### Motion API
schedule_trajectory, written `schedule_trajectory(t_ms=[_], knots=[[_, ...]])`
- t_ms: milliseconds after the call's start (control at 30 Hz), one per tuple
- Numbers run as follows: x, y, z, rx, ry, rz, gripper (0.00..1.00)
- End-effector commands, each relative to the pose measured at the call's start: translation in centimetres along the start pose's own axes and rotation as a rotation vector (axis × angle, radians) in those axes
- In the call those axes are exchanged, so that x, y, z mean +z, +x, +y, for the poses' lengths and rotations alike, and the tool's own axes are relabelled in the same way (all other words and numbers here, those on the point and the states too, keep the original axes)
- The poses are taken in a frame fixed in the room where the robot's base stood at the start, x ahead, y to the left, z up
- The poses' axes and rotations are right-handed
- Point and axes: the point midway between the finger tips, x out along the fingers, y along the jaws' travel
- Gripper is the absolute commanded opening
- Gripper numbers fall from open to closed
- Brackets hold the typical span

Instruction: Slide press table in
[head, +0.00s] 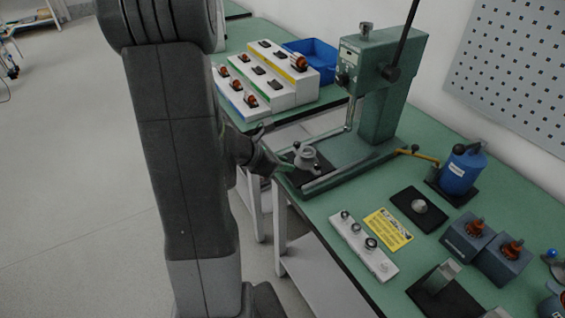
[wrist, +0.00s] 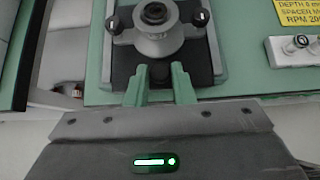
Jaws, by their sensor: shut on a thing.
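The press table (head: 318,172) is a dark sliding plate at the front of the green bench press (head: 380,100). It carries a round grey metal fixture (head: 306,157) with dark knobs; the fixture also shows in the wrist view (wrist: 158,40). My gripper (head: 282,167) is at the front edge of the press table. In the wrist view its two green fingers (wrist: 159,84) are shut on the table's front part, just in front of the fixture. The exact gripped part is dark and partly hidden between the fingers. The fixture stands in front of the press column.
A stepped white rack (head: 265,75) and a blue bin (head: 312,58) stand behind. To the right are a white strip with rings (head: 364,246), a yellow label (head: 388,230), a blue bottle (head: 462,170) and blue blocks (head: 468,237). A lever with an orange handle (head: 418,155) sticks out of the press base.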

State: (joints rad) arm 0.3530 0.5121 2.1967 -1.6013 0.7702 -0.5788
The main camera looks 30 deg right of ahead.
Motion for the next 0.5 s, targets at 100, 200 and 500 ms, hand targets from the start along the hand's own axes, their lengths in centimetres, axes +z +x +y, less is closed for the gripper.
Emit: schedule_trajectory(t_ms=[100,200,500], knots=[[0.1,0.1,0.0,0.000,0.001,0.000,0.11],[0.4,0.7,0.0,-0.001,0.003,0.000,0.11],[2.0,2.6,0.0,-0.001,0.002,0.000,0.11]])
